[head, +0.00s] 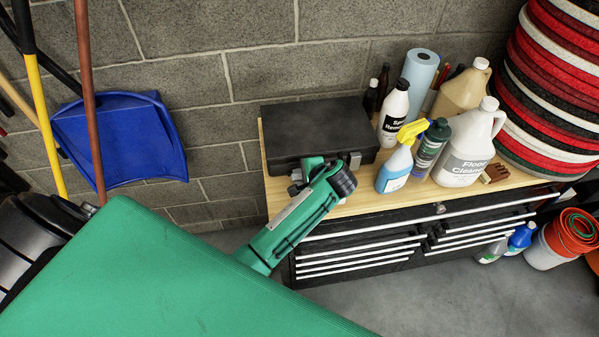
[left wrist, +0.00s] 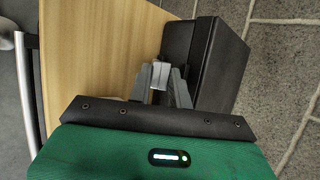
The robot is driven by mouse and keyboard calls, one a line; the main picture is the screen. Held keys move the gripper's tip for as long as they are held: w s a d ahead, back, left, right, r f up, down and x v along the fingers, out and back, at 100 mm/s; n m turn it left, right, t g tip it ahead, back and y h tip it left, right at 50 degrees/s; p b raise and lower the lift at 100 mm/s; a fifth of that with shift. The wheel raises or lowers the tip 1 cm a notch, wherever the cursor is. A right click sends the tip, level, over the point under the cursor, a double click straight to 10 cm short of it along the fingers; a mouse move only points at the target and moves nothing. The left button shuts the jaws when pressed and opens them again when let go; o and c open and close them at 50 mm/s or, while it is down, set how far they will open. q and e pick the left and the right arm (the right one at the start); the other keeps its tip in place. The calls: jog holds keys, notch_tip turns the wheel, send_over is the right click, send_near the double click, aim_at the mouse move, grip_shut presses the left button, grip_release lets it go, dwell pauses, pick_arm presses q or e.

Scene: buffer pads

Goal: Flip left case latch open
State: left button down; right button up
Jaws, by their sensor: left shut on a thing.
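A closed black case (head: 318,125) sits at the left end of the wooden top, with its front toward me. A silver latch (head: 354,160) shows at the right of its front. My left gripper (head: 297,181) is at the front left of the case. In the left wrist view, my left gripper (left wrist: 161,84) has its fingertips around the silver left latch (left wrist: 160,72) and is shut on it. The dark case (left wrist: 222,60) stands behind the latch there. In the head view the gripper largely hides the left latch. My right gripper is not in view.
The wooden top (head: 350,204) belongs to a black drawer chest (head: 370,255). Right of the case stand a spray bottle (head: 396,168), a floor cleaner jug (head: 464,155) and several other bottles. A grey block wall (head: 255,75) rises behind. A blue dustpan (head: 120,140) hangs left.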

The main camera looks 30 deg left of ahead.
pick_arm(q)
jog(key=shift+s+d+f+n+t+y+b, duration=0.2)
jog(key=shift+s+f+t+y+b, duration=0.1)
jog(key=shift+f+t+y, duration=0.1)
jog(key=shift+s+d+f+n+t+y+b, duration=0.1)
jog(key=shift+s+d+f+t+y+b, duration=0.1)
jog(key=shift+f+t+y+b, duration=0.15)
jog(key=shift+s+f+t+y+b, duration=0.15)
jog(key=shift+f+t+y+b, duration=0.1)
jog(key=shift+f+t+b, duration=0.15)
jog(key=shift+s+d+f+n+t+y+b, duration=0.1)
jog(key=shift+s+d+n+t+y+b, duration=0.05)
jog(key=shift+n+t+y+b, duration=0.25)
jog(key=c, duration=1.3)
grip_release()
jog(key=shift+d, duration=0.1)
